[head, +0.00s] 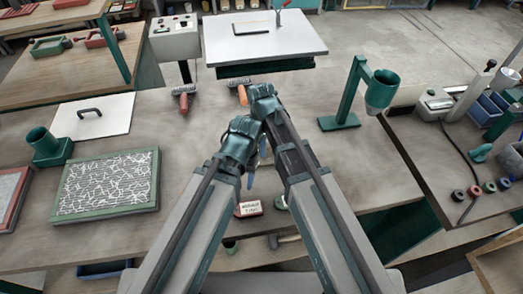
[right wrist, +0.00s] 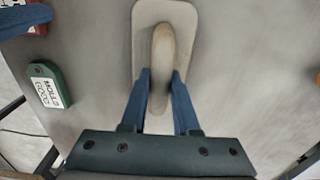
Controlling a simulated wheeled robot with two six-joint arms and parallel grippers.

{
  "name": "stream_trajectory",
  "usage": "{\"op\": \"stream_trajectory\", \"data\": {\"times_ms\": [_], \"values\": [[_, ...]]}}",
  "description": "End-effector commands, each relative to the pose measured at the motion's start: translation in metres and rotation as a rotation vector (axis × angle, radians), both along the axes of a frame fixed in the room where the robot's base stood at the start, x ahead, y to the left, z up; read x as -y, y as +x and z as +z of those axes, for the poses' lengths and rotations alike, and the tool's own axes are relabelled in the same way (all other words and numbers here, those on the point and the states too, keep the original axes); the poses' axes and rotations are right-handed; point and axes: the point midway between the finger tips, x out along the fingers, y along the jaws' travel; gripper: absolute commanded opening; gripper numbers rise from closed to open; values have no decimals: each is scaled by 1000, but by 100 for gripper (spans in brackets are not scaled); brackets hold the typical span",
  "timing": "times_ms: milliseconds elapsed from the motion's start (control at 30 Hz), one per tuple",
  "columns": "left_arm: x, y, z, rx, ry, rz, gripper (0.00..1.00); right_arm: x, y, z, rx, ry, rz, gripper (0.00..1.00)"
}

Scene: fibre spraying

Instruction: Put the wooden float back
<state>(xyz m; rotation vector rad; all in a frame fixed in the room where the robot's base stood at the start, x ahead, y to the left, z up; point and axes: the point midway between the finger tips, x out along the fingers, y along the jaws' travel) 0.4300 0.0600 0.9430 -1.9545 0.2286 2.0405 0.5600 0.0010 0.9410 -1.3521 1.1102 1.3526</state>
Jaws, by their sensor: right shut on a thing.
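The wooden float (right wrist: 188,28) has a pale rounded plate and a tan wooden handle (right wrist: 163,45) in the right wrist view. My right gripper (right wrist: 161,80) has its blue fingers shut on that handle, one on each side. I cannot tell whether the plate touches the table or hangs above it. In the head view the float is hidden by my arms. My right gripper (head: 262,148) shows there as a blue finger between the two forearms. My left gripper (head: 250,178) shows as a blue finger close beside it; its opening cannot be made out.
A green labelled block (right wrist: 48,88) lies left of the float. A red and white labelled block (head: 248,208) lies near the table's front. A green-framed fibre panel (head: 107,184) lies left; a green cup stand (head: 340,121) stands right. The table (head: 360,180) is clear right of my arms.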

Motion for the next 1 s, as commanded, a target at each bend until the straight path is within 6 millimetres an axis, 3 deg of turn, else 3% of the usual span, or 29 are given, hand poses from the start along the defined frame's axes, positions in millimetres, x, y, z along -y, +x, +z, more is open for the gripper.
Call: {"op": "stream_trajectory", "data": {"times_ms": [333, 367, 500, 1000], "values": [[0, 0, -4, 0, 0, 0, 50, 0, 0, -4, 0, 0, 0, 0], [0, 0, -2, 0, 0, 0, 50, 0, 0, -2, 0, 0, 0, 34], [0, 0, -1, 0, 0, 0, 50, 0, 0, -1, 0, 0, 0, 59], [0, 0, 7, 0, 0, 0, 50, 0, 0, 7, 0, 0, 0, 59]]}}
